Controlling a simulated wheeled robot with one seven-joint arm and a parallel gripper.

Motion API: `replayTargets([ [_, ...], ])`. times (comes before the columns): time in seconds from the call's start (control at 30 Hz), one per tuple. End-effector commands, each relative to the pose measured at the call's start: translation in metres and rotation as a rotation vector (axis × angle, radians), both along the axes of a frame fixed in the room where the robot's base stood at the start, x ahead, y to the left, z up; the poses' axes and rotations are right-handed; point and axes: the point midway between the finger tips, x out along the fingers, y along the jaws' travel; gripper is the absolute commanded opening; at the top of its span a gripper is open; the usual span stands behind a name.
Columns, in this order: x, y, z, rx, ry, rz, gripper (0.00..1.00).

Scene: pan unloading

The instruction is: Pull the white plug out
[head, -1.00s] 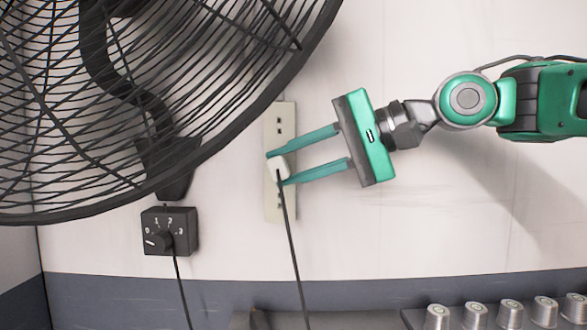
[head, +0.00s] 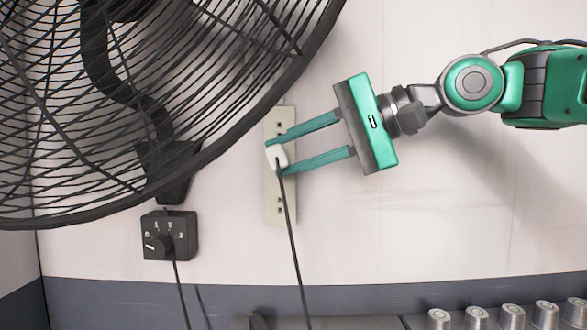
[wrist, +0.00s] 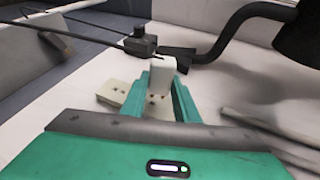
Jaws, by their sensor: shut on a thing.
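The white plug (head: 277,157) is between the tips of my gripper's two long teal fingers, with its black cord hanging down from it. My gripper (head: 279,158) is shut on the plug, reaching in from the right. The cream socket strip (head: 280,211) is upright on the wall behind it. In the wrist view the plug (wrist: 162,74) shows between the fingertips, and bare socket holes show on the strip (wrist: 112,92) below it.
A large black fan (head: 165,150) covers the upper left, its rim close to the strip. A black dial box (head: 169,236) is on the wall beneath it. Several metal knobs (head: 475,319) line the lower right. The wall right of the strip below my arm is clear.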

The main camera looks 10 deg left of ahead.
Motion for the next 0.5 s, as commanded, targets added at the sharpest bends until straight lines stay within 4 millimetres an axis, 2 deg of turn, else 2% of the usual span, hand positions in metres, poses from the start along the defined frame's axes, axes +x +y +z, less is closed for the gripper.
replayTargets([
  [0.5,0.001,0.0,0.036,0.001,-0.002,0.0,0.0],
])
